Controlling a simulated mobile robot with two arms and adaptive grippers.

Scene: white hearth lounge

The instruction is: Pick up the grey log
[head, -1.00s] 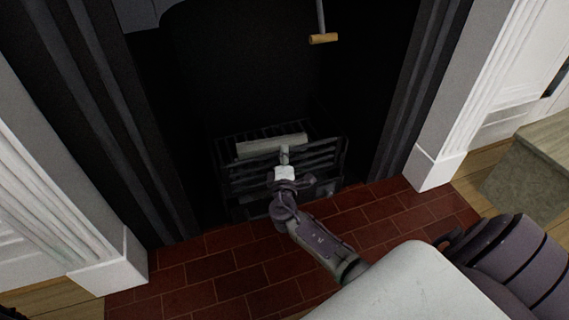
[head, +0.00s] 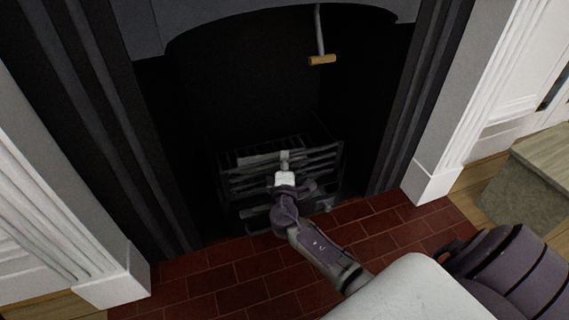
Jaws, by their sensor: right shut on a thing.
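The grey log (head: 258,160) lies low in the black fire grate (head: 318,168), partly hidden behind the grate's front bars and my gripper. My right gripper (head: 285,157) reaches in from the lower right to the front of the grate. It is shut on the grey log near the log's right part. The fingertips are small and dark here, so the contact itself is hard to make out. My left gripper is not in view.
Black fireplace walls enclose the grate on both sides. A wooden-handled tool (head: 322,60) hangs above at the right. Red brick hearth (head: 235,275) lies in front. A stone-sided block (head: 530,175) stands at the far right.

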